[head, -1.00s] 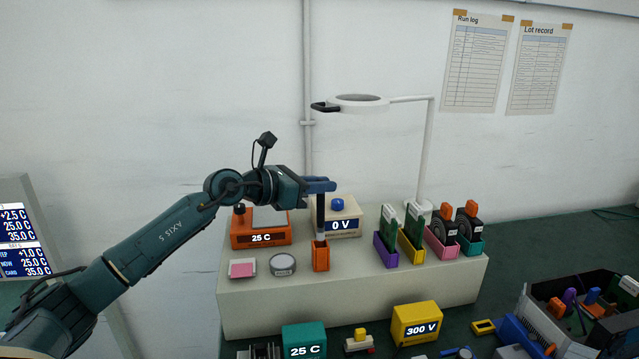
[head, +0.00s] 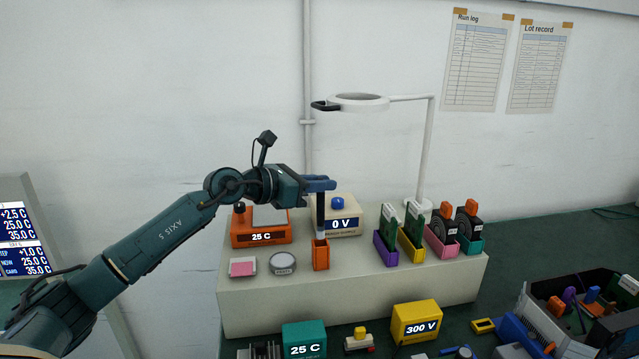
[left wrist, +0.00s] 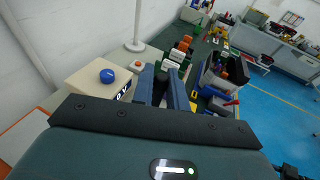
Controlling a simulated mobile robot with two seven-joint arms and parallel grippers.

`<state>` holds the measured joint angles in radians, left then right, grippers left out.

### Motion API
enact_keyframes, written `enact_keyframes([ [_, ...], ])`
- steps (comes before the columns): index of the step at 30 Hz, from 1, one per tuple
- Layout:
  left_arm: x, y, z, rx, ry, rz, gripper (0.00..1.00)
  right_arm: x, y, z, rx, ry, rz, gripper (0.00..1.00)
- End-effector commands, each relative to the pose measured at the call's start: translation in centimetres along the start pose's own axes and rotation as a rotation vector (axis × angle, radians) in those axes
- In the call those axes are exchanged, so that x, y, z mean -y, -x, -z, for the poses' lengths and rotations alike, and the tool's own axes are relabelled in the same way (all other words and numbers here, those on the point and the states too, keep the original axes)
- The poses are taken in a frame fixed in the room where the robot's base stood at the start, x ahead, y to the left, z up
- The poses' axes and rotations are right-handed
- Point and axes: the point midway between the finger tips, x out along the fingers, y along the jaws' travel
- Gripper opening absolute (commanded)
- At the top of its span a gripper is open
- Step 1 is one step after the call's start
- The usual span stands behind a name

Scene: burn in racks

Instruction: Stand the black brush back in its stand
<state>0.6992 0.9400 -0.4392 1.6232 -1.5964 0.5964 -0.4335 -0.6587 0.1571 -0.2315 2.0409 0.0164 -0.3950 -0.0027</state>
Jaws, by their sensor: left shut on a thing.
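My left gripper (head: 320,184) is shut on the black brush (head: 320,205), which hangs upright below the blue fingers. The brush's pale lower end is at the mouth of the orange stand (head: 320,258), a narrow open-topped box on the cream bench. I cannot tell how far the lower end is inside the stand. In the left wrist view the blue fingers (left wrist: 163,88) close around the dark brush top (left wrist: 160,82); the stand is hidden there. My right gripper is not in view.
Left of the stand are a round grey tin (head: 283,263), a pink pad (head: 243,267) and an orange 25 C unit (head: 260,238). Behind is a cream 0 V unit (head: 345,224). Right are a purple holder (head: 386,250) and other coloured holders. A white lamp (head: 428,150) stands behind.

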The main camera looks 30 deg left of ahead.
Motion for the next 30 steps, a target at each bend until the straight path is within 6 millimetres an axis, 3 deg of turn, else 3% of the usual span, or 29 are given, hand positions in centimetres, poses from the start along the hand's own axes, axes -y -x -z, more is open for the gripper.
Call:
enact_keyframes([
  [30, 0.0, -0.2, 1.0, -0.001, -0.001, -0.004, 0.00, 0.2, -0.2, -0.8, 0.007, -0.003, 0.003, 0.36],
])
